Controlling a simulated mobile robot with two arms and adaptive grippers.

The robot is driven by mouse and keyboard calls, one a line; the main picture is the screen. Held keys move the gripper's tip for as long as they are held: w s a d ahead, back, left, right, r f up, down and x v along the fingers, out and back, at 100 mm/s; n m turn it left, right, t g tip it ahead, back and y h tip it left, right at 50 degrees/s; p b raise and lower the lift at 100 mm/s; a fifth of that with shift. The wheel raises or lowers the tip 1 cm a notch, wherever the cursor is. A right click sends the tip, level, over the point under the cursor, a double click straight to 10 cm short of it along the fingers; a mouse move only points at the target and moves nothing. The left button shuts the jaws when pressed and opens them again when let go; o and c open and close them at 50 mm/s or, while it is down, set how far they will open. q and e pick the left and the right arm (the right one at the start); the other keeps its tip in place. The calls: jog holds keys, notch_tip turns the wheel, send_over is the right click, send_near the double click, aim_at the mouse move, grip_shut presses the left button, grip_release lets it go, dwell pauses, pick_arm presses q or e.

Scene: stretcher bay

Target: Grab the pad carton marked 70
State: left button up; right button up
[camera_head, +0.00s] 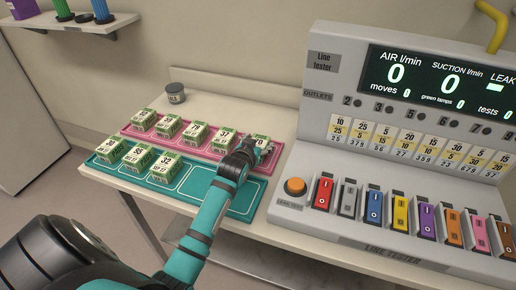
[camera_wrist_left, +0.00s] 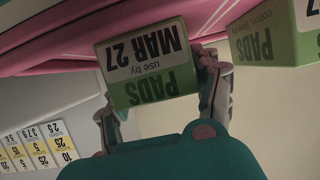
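A small green-and-white pad carton (camera_head: 263,142) stands at the right end of the pink tray (camera_head: 268,165); its number looks like 70 but is partly covered by my left gripper (camera_head: 247,150). In the left wrist view a carton (camera_wrist_left: 147,62) with an upside-down label reading PADS, use by MAR 27, sits between the fingers of my left gripper (camera_wrist_left: 160,105). One finger lies along its right edge and the other by its lower left corner. Whether they press on it is unclear. My right gripper is not in view.
Several similar cartons stand to the left on the pink tray, the closest marked 37 (camera_head: 224,141). More stand on the teal tray (camera_head: 198,180), whose right part is bare. A grey pot (camera_head: 175,93) stands behind. The line tester (camera_head: 340,130) rises close on the right.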

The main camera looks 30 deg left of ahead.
pick_arm(q)
jog(key=c, duration=0.9)
jog(key=shift+o, duration=0.2)
jog(key=shift+r, duration=0.1)
